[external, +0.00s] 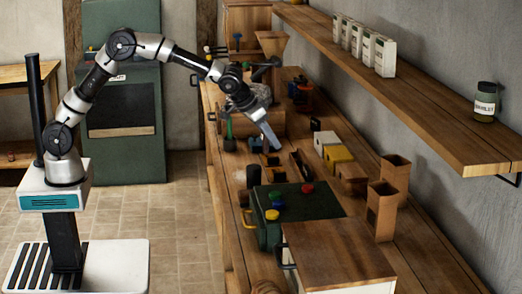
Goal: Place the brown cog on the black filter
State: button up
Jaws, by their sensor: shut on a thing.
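My gripper (270,139) hangs over the middle of the workbench, pointing down and to the right. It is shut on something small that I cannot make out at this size. A small blue thing shows right beside the fingertips on the left. I cannot pick out the brown cog for certain. I cannot tell for certain which dark item on the bench is the black filter.
The workbench (330,218) is crowded. A dark green box (312,207) with coloured knobs and a wood-topped box (335,255) stand at the near end. Yellow (338,155) and brown boxes (383,208) stand to the right. A wall shelf (420,95) overhangs the right side.

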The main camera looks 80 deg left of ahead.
jog(key=s+a+n, duration=0.1)
jog(key=s+a, duration=0.1)
jog(key=a, duration=1)
jog(key=shift+n+y, duration=0.3)
jog(key=shift+y, duration=0.1)
jog(key=f, duration=0.5)
jog(key=shift+s+a+f, duration=0.15)
jog(key=shift+a+f, duration=0.05)
jog(key=shift+f, duration=0.1)
jog(key=shift+f+b, duration=0.3)
jog(key=shift+f, duration=1.7)
jog(key=shift+f, duration=0.25)
jog(key=o, duration=1)
jog(key=shift+r, duration=0.1)
